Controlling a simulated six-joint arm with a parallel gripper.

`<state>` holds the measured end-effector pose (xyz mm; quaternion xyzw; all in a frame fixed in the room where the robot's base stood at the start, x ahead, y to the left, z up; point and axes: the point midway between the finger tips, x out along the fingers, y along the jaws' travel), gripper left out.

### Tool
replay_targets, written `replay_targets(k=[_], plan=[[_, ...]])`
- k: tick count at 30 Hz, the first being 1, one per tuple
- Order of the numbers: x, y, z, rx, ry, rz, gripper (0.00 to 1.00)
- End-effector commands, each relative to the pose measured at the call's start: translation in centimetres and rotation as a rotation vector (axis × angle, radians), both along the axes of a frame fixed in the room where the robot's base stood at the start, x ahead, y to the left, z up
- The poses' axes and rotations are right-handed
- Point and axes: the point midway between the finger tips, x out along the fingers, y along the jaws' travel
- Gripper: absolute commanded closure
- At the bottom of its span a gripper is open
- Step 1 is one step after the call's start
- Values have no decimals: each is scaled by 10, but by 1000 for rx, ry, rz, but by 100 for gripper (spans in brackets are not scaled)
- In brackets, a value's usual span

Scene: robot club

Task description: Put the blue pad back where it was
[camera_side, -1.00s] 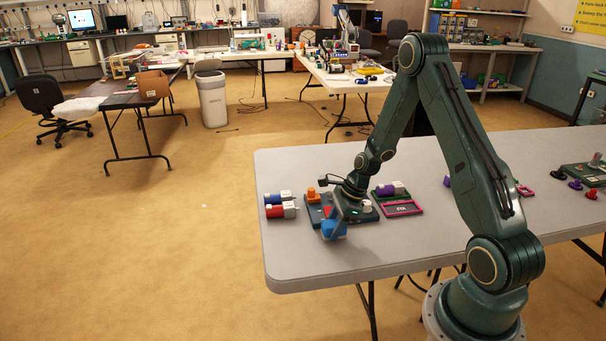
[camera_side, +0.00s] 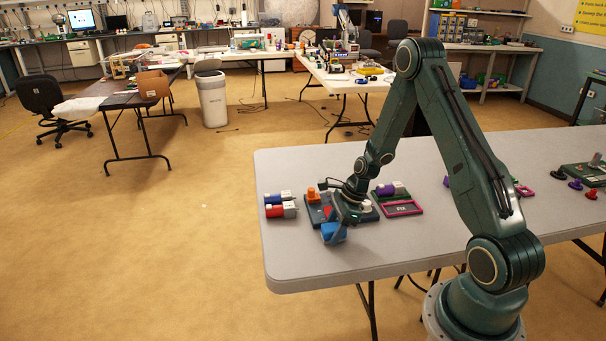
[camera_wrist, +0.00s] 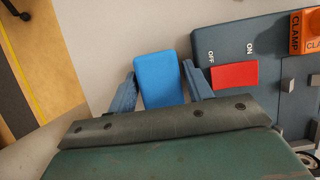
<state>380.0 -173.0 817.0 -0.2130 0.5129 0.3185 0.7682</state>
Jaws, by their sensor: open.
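The blue pad (camera_wrist: 160,80) lies between the two fingers of my gripper (camera_wrist: 158,72) in the wrist view. The fingers stand on either side of it, with narrow gaps visible near it. In the side view the blue pad (camera_side: 334,233) is at the near left part of the table, just below my gripper (camera_side: 343,214). The pad is beside the dark panel (camera_wrist: 208,88), left of its red ON/OFF rocker (camera_wrist: 234,76). My gripper is open. Whether the pad's underside touches the table is hard to tell.
An orange clamp piece (camera_wrist: 308,32) stands on the panel. Red (camera_side: 279,211) and blue (camera_side: 277,198) cylinders with pale ends lie to the left. A pink-framed plate marked FIX (camera_side: 402,208) lies to the right. The table's front is clear.

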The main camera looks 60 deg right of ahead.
Motion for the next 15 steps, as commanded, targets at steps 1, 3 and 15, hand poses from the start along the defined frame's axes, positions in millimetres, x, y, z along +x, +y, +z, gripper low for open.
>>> replay_targets(k=[1, 3, 15], plan=[[0, 0, 1, -1, -1, 0, 49], [0, -1, 4, -1, -1, -1, 49], [-11, -12, 42, -2, -3, -2, 49]])
